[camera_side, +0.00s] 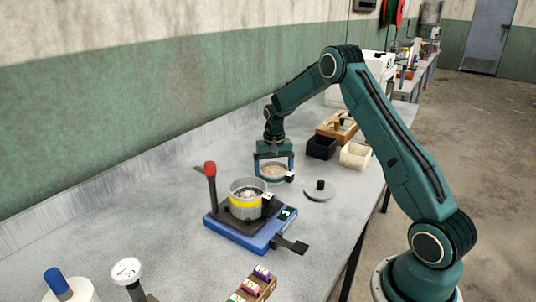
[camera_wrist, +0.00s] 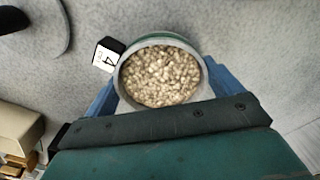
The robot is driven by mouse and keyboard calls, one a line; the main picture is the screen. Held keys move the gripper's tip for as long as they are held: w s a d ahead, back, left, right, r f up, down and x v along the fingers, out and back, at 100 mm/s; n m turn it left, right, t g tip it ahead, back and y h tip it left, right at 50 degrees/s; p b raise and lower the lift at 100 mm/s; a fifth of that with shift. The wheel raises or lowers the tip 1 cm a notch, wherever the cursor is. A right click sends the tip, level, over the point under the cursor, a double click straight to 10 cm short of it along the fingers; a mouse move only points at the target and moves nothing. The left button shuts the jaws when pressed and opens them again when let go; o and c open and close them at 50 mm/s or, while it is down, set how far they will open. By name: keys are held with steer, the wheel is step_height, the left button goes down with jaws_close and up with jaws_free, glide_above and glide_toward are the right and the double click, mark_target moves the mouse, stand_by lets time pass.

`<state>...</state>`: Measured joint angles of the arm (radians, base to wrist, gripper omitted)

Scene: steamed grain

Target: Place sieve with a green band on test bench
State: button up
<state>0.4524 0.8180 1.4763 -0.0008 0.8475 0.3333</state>
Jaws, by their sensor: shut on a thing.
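The sieve with a green band (camera_side: 272,180) is full of pale grain and sits upright between my gripper's blue fingers. In the wrist view the sieve (camera_wrist: 165,38) shows its grey rim and a tag marked 4. My gripper (camera_side: 274,170) is shut on it, one finger at each side. I cannot tell whether the sieve touches the grey bench top (camera_side: 130,215). Nearer the side camera stands a blue-based device (camera_side: 232,235) with a red-topped post. A sieve with a yellow band (camera_side: 245,205) stands on that device.
A grey disc lid with a black knob (camera_side: 320,192) lies right of the held sieve. A black box (camera_side: 321,147), a cream box (camera_side: 355,156) and a wooden rack (camera_side: 337,126) stand behind. A small rack of coloured pieces (camera_side: 253,288) is in front. The bench left of the device is clear.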

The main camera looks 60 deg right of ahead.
steer(key=shift+f, duration=0.15)
steer(key=o, duration=0.8)
step_height(320, 180, up, 12)
stand_by(0.4)
steer(key=shift+a+r, duration=0.1)
steer(key=shift+r, duration=0.15)
